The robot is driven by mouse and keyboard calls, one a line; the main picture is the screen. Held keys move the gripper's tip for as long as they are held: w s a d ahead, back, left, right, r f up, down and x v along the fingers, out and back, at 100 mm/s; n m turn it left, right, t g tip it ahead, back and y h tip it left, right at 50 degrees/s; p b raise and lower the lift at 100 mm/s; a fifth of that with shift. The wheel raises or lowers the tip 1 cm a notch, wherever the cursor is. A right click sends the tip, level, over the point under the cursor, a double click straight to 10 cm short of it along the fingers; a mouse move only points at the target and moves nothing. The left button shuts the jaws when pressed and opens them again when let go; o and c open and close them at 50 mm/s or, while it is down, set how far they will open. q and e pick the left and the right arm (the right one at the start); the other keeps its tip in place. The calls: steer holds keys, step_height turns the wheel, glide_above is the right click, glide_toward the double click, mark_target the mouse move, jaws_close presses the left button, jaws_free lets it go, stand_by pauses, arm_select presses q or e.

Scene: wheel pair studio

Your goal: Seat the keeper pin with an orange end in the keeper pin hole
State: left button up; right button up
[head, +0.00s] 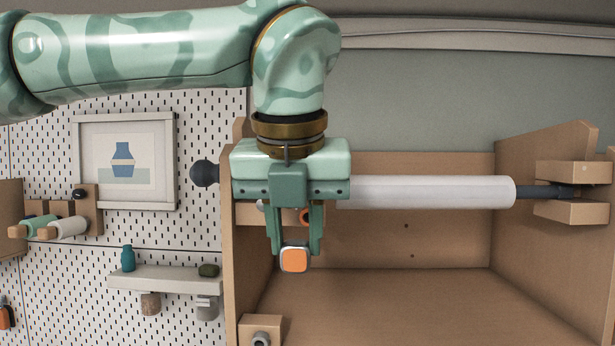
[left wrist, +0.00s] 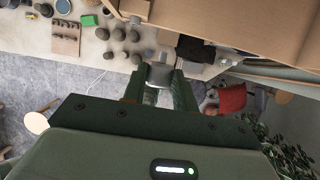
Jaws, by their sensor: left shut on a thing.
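My left gripper (head: 295,246) hangs down in front of the left part of a wooden frame. Its fingers are shut on the keeper pin (head: 294,261), whose square orange end faces me. In the left wrist view, the pin shows as a pale grey piece (left wrist: 159,74) between the fingertips. A small orange-ringed round feature (head: 305,217) shows between the fingers, behind and above the pin; I cannot tell for certain whether it is the keeper pin hole. The pin is apart from it. My right gripper is not in view.
A white roller (head: 430,191) lies across the frame (head: 400,290), its dark right shaft between wooden prongs (head: 572,212). A dark knob (head: 205,173) sticks out left. A small wooden block (head: 262,328) stands below. A shelf (head: 165,279) hangs on the pegboard left.

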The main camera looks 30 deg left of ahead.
arm_select(q)
steer(key=shift+w+d+r, duration=0.1)
steer(key=shift+d+r, duration=0.15)
steer(key=shift+r, duration=0.35)
steer(key=shift+d+r, duration=0.25)
steer(key=shift+r, duration=0.3)
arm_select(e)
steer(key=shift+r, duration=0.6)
arm_select(q)
steer(key=w+a, duration=0.2)
steer(key=w, duration=0.3)
steer(key=shift+a, duration=0.4)
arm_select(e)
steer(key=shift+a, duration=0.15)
arm_select(q)
steer(key=shift+w+a, duration=0.35)
steer(key=shift+w, duration=0.25)
steer(key=shift+w+a, duration=0.35)
steer(key=shift+w, duration=0.25)
